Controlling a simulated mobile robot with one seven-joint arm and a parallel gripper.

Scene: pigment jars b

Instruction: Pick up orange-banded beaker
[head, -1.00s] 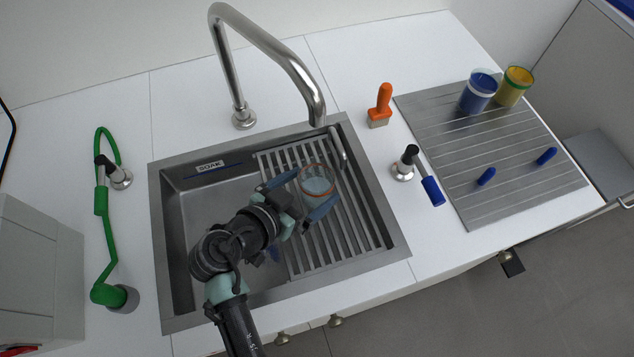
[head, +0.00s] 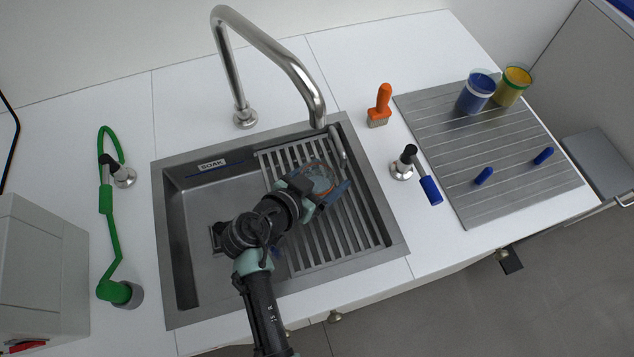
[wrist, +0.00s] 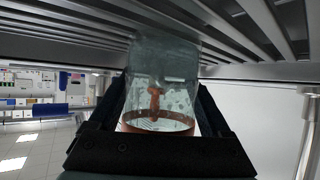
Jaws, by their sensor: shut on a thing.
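The orange-banded beaker (head: 322,178) is clear glass with an orange band. In the head view it is at the slatted rack on the right side of the sink, partly hidden by my gripper (head: 322,188). In the wrist view the beaker (wrist: 160,95) sits between the two dark fingers of my gripper (wrist: 160,110), with its orange band towards the camera. My gripper is shut on it. The beaker's far end shows against the rack slats in the wrist view; I cannot tell whether it touches them.
The slatted rack (head: 345,235) covers the sink's right side. A curved steel tap (head: 270,45) arches over the sink's back. An orange-handled brush (head: 380,105) stands behind right. A grey drainboard (head: 520,165) holds blue (head: 476,93) and yellow (head: 513,86) jars and two blue pieces.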

